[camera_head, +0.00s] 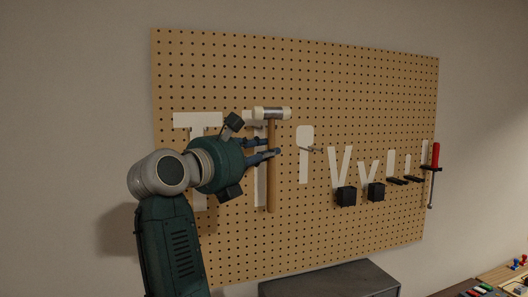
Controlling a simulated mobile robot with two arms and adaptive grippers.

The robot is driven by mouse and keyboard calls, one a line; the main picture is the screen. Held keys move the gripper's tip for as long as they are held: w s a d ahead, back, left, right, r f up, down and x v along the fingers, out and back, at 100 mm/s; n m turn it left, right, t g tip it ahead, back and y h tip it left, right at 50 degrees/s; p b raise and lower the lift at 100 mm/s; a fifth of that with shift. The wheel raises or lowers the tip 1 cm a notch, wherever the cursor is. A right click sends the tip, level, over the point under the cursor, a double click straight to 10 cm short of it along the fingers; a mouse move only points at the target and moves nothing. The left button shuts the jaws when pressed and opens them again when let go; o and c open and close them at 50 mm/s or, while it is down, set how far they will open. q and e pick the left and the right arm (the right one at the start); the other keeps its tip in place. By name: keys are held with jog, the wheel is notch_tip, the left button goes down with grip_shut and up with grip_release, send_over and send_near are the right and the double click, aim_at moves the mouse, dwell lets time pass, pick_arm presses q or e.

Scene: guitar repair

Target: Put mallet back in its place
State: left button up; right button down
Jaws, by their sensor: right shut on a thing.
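The mallet (271,185) has a brown wooden handle and a silver head with cream-coloured faces. It is upright, head at the top, in front of the pegboard (330,225). My right gripper (274,153) is shut on the upper handle, just below the head, reaching in from the left. A white tool outline (260,185) shows just left of the mallet handle, partly covered by the mallet and the gripper. I cannot tell whether the mallet touches the board. My left gripper is not in view.
Another white outline (185,119) is partly behind my right arm. A short holder (311,149) sticks out right of the mallet. Black holders (346,197) and a red-handled tool (435,155) are further right. A dark cabinet top (330,281) stands below the board.

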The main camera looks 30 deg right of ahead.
jog(key=shift+w+d+p, duration=0.25)
jog(key=shift+w+p, duration=0.3)
jog(key=shift+w, duration=0.5)
jog(key=shift+w+d+p, duration=0.25)
jog(key=shift+w+p, duration=0.25)
jog(key=shift+w, duration=0.5)
jog(key=shift+f+b, duration=0.5)
jog(key=shift+f, duration=0.1)
jog(key=c, duration=1.4)
grip_release()
jog(key=shift+c, duration=0.2)
